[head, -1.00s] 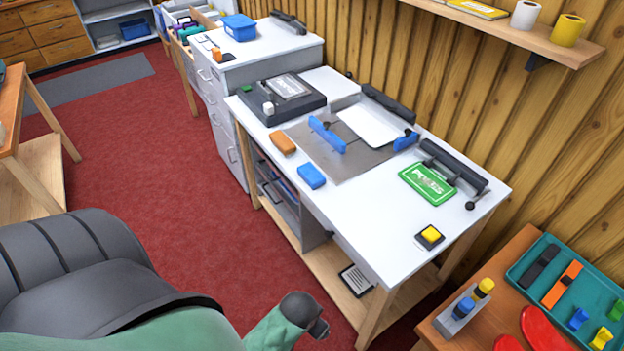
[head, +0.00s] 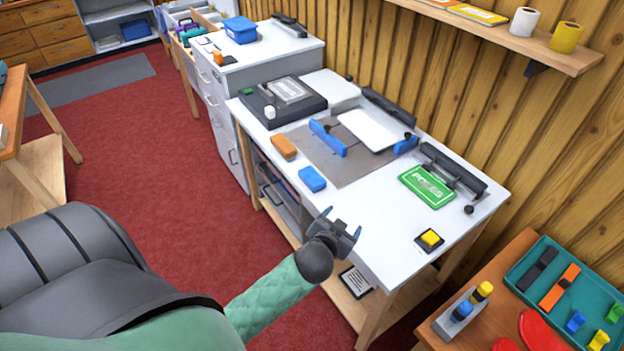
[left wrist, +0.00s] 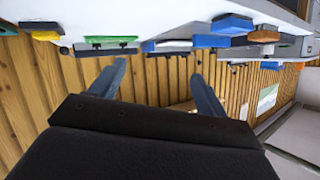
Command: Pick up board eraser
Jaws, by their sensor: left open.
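Two small blocks lie on the left front part of the white bench, one blue (head: 312,179) and one orange (head: 284,147). I cannot tell for sure which is the board eraser. My left gripper (head: 342,221) is open and empty by the bench's front edge, in front of and to the right of the blue block, apart from both blocks. The left wrist view is upside down. It shows the open fingers (left wrist: 158,72), with the blue block (left wrist: 232,24) and orange block (left wrist: 263,36) at upper right. My right gripper is not in view.
The white bench (head: 385,235) also holds a metal plate with blue guides (head: 328,138), a black device (head: 283,98), a green sign (head: 427,186) and a yellow button (head: 430,239). The bench's right front is mostly clear. A wooden shelf (head: 480,32) hangs above.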

